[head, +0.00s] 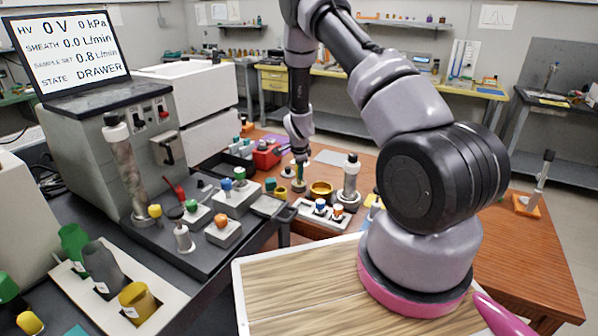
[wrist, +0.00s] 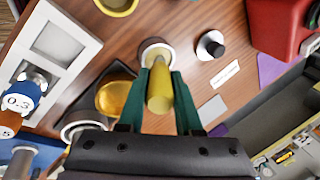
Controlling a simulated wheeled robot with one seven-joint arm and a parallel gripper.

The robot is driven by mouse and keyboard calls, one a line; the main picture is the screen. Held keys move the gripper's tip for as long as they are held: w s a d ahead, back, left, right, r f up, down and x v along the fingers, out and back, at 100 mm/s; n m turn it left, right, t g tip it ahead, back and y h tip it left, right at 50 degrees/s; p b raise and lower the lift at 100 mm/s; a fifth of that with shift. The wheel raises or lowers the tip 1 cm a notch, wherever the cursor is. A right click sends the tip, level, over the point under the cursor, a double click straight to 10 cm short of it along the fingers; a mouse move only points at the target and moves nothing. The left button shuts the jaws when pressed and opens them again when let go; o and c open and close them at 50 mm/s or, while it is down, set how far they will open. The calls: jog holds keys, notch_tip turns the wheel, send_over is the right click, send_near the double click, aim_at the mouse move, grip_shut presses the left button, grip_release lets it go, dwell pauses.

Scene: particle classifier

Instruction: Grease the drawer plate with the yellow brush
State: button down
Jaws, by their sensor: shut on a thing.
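My gripper (head: 300,180) is over the wooden table in the head view. In the wrist view, its green fingers (wrist: 158,95) are shut on the yellow brush (wrist: 160,95). The brush points away from the camera toward a small round pot (wrist: 155,48) with a pale rim. I cannot tell whether the brush tip is inside the pot or above it; its bristles are hidden. In the head view, a flat grey plate (head: 268,206) at the console's right edge looks like the drawer plate. It lies left of and nearer than my gripper.
A gold bowl (head: 321,188), a capped cylinder (head: 350,180) and a white tray (head: 312,216) with capped vials stand close to the gripper. A red box (head: 266,156) is behind it to the left. The console (head: 110,150) screen reads DRAWER. Open table lies at the right.

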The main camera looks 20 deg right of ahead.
jog(key=shift+r, duration=3.5)
jog(key=shift+s, duration=0.15)
jog(key=s+d+r+n+g+y, duration=0.1)
jog(key=s+r+n+y, duration=0.3)
jog(key=s+n, duration=0.8)
jog(key=r+n+g, duration=0.1)
jog(key=r+n, duration=0.1)
jog(key=n, duration=0.4)
jog(key=shift+s+d+g+y, duration=0.2)
jog(key=shift+s+g+y, duration=0.15)
jog(key=shift+g+y, duration=0.05)
